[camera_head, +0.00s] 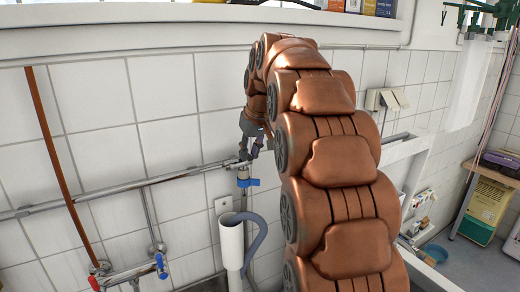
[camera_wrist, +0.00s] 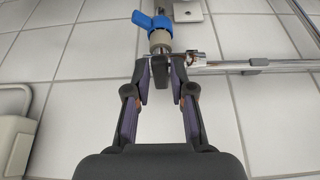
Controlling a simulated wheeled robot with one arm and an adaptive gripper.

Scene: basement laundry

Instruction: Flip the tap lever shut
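The tap has a blue lever (camera_head: 248,182) that sits below a chrome pipe in the head view. In the wrist view the blue lever (camera_wrist: 152,20) is at the top, past my fingertips, on a dull metal tap body (camera_wrist: 160,41). My gripper (camera_head: 249,150) is at the pipe just above the lever in the head view. In the wrist view my gripper (camera_wrist: 161,80) is open, its two fingers apart with part of the chrome fitting showing in the gap. The fingers do not touch the lever; whether they touch the fitting I cannot tell.
The chrome pipe (camera_head: 110,188) runs along the tiled wall. A white drain pipe (camera_head: 232,246) with a grey hose (camera_head: 262,232) stands below the tap. Other taps with a red handle (camera_head: 94,283) and a blue handle (camera_head: 161,266) are at lower left. A ledge (camera_head: 150,14) runs above.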

